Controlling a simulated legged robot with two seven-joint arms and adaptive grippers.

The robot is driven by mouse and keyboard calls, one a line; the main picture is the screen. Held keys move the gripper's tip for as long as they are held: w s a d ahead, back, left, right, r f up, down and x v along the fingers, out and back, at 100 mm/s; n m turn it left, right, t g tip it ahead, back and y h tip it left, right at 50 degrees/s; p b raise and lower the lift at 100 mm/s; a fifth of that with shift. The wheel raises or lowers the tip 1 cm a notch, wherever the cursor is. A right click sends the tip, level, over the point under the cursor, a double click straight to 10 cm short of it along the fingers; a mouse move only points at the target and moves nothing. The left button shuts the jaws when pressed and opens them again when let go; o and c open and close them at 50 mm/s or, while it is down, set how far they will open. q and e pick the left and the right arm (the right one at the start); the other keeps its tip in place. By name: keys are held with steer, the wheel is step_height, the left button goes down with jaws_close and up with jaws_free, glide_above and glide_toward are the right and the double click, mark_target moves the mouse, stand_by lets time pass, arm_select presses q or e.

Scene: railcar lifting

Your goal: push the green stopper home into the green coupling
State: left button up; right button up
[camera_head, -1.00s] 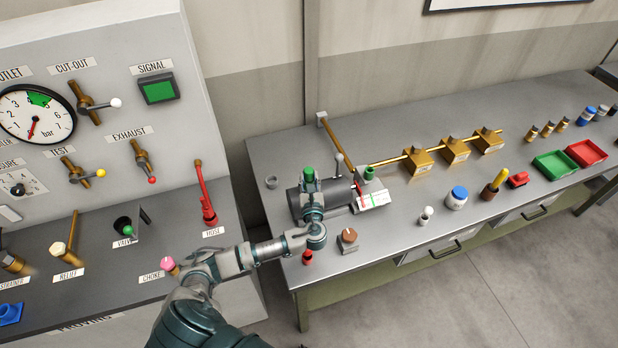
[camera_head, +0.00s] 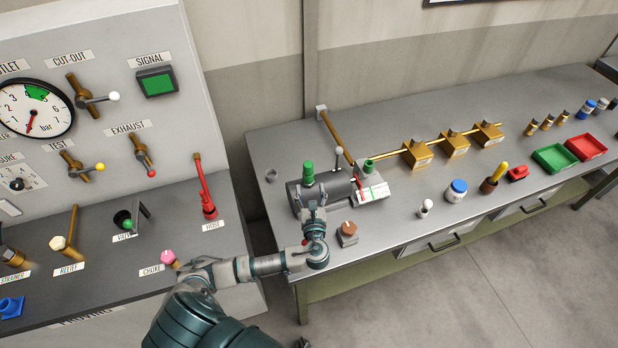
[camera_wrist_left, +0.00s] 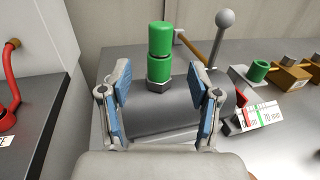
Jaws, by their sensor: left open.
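The green stopper (camera_wrist_left: 158,38) stands upright on top of the green coupling (camera_wrist_left: 159,70), with a dark seam between them. In the head view the stopper (camera_head: 308,166) and coupling (camera_head: 308,178) rise from a grey cylinder (camera_head: 335,187) on the bench. How deep the stopper sits is hard to tell. My left gripper (camera_wrist_left: 163,85) is open and empty, its blue-padded fingers spread to the left and right of the coupling in the wrist view. In the head view my left gripper (camera_head: 311,204) is on the near side of the cylinder, apart from the stopper.
A ball-topped lever (camera_wrist_left: 217,45) stands right of the coupling, beside a labelled white block (camera_head: 371,191). A brown knob block (camera_head: 347,233) stands near the bench edge. The control console (camera_head: 110,225) is at left.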

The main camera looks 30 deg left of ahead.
arm_select(q)
steer(key=v, duration=0.4)
steer(key=shift+s+d, duration=0.1)
steer(key=shift+d, duration=0.05)
steer(key=shift+f, duration=0.15)
